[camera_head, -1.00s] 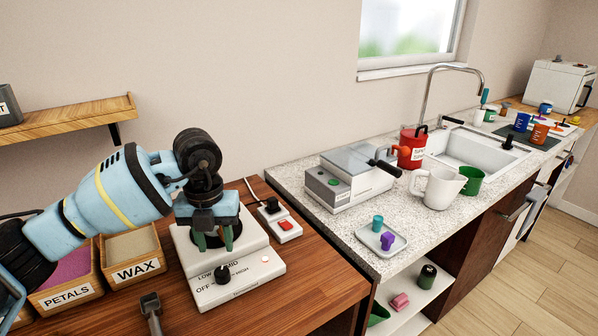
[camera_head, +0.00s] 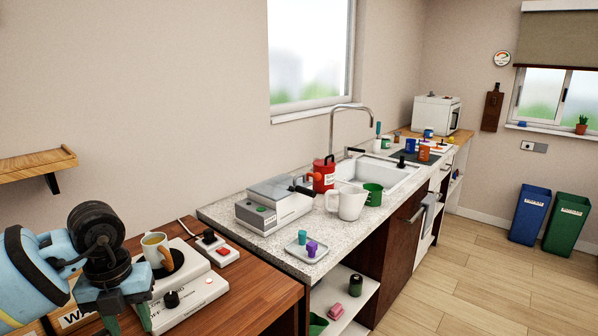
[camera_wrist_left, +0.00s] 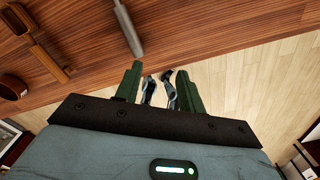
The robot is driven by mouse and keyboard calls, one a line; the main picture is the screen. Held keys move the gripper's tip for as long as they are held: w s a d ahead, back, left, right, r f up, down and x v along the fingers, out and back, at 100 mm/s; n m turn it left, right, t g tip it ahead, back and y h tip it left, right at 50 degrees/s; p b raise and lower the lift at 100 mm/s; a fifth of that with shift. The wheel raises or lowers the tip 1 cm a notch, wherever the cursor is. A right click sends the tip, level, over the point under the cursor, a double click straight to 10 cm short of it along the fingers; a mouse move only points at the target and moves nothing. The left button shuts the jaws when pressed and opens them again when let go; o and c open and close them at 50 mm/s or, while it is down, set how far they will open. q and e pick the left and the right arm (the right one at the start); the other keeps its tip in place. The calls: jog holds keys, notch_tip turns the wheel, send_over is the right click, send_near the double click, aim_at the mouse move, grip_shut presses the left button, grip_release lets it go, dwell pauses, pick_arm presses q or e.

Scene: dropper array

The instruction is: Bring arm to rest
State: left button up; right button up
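My left arm comes in from the left in the head view. Its gripper (camera_head: 127,320) points down in front of the hot plate, with its green fingers apart and the tips cut off by the lower edge. In the left wrist view the gripper (camera_wrist_left: 158,88) is open, with nothing clearly held between the fingers. A pale mug (camera_head: 155,246) with an orange handle and yellowish contents stands upright on the hot plate (camera_head: 190,303), apart from the gripper. My right arm and gripper are not in view.
A wax box (camera_head: 72,318) is partly hidden by my arm. A grey tool (camera_wrist_left: 128,28) lies on wood in the wrist view.

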pick_arm(q)
jog(key=s+d+f+n+t+h, duration=0.15)
jog(key=s+d+h, duration=0.35)
jog(key=d+h, duration=0.65)
jog(key=s+d+f+n+h, duration=0.25)
jog(key=s+d+h, duration=0.4)
jog(key=d, duration=0.85)
jog(key=a+f+n+t+y+p, duration=0.1)
jog(key=a+f+n+t+y, duration=0.9)
jog(key=f+n+t, duration=0.65)
jog(key=s+a+f+n+g+y, duration=0.3)
jog(key=s+f+n+g, duration=0.1)
jog(key=s, duration=0.5)
jog(key=s+a+f+n+g+y, duration=0.3)
jog(key=s+a+f+n+g, duration=0.1)
jog(key=s+f, duration=0.5)
jog(key=shift+s+n+g, duration=0.25)
jog(key=shift+n+g, duration=0.35)
jog(key=shift+n, duration=0.25)
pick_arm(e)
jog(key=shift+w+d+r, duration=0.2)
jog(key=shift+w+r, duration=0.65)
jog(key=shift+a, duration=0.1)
